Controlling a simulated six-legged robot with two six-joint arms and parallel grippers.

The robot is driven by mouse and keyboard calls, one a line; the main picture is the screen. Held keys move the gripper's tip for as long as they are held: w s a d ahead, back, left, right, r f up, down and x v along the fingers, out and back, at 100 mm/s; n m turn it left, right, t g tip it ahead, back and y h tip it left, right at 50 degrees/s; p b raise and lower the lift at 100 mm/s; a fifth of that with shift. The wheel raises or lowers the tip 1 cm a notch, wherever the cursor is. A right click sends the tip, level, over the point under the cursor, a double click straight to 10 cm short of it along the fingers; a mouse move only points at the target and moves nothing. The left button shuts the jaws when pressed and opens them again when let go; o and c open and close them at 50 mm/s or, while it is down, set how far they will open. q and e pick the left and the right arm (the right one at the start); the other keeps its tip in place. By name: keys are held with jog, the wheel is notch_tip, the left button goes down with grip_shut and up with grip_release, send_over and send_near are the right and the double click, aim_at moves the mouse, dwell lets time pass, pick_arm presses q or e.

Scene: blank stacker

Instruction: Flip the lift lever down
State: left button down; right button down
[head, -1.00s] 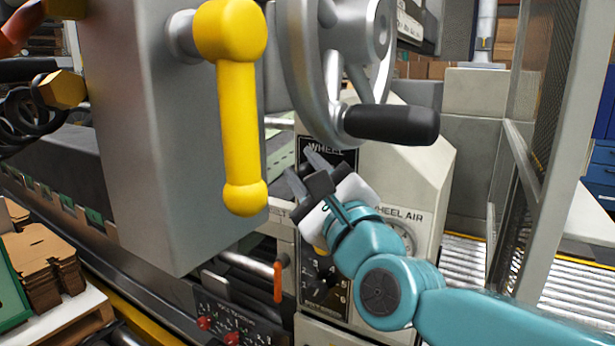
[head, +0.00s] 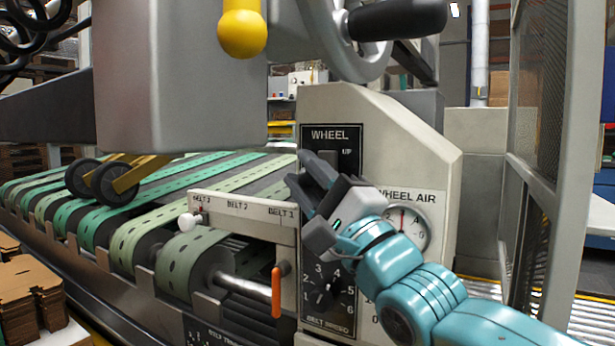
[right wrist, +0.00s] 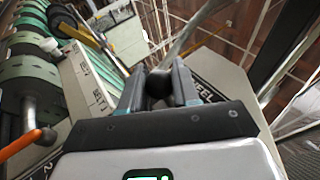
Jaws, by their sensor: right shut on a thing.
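The black WHEEL panel (head: 328,137), marked UP, is on the cream machine housing in the head view. My right gripper (head: 312,172) is at this panel, its fingers covering the panel's lower part. In the right wrist view, a dark round knob (right wrist: 159,82) sits between the two fingers of the right gripper (right wrist: 159,88), which are shut on it. I take this knob to be the lift lever's end; its shaft is hidden, so its up or down position cannot be told. My left gripper is not in view.
An orange-handled lever (head: 277,292) and the belt speed dial (head: 327,288) are below the gripper. The handwheel's black grip (head: 397,19) and a yellow lever (head: 242,30) hang above. The WHEEL AIR gauge (head: 408,228) is right of the gripper, and green belts (head: 130,225) run left.

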jog(key=shift+n, duration=0.3)
jog(key=c, duration=0.8)
grip_release()
jog(key=shift+w+f, duration=0.1)
jog(key=v, duration=1.6)
jog(key=shift+d+f+p, duration=0.15)
jog(key=shift+d+p, duration=0.1)
jog(key=shift+p, duration=0.15)
